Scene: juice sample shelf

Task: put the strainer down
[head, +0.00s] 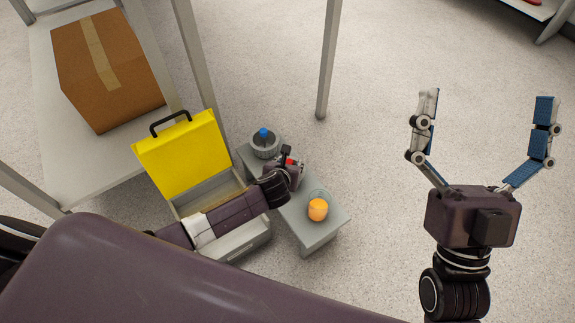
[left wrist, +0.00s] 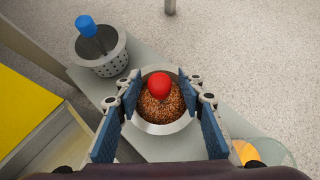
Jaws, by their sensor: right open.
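A silver round vessel (left wrist: 160,127) with brown grainy contents and a red knob (left wrist: 160,86) sits between the fingers of my left gripper (left wrist: 162,92). The fingers flank its rim on both sides; whether they press on it cannot be told. In the head view my left gripper (head: 290,166) is over the small grey bench, and the red knob (head: 287,161) peeks out beside it. A grey perforated strainer cup (left wrist: 101,60) with a blue knob (left wrist: 86,27) stands upright to the left, apart from the fingers. My right gripper (head: 487,135) is open and empty above the floor.
The bench (head: 316,236) also carries an orange (head: 318,209) in a clear bowl (head: 319,194). A grey box with a raised yellow lid (head: 184,155) stands left of the bench. A cardboard box (head: 105,70) lies on a shelf.

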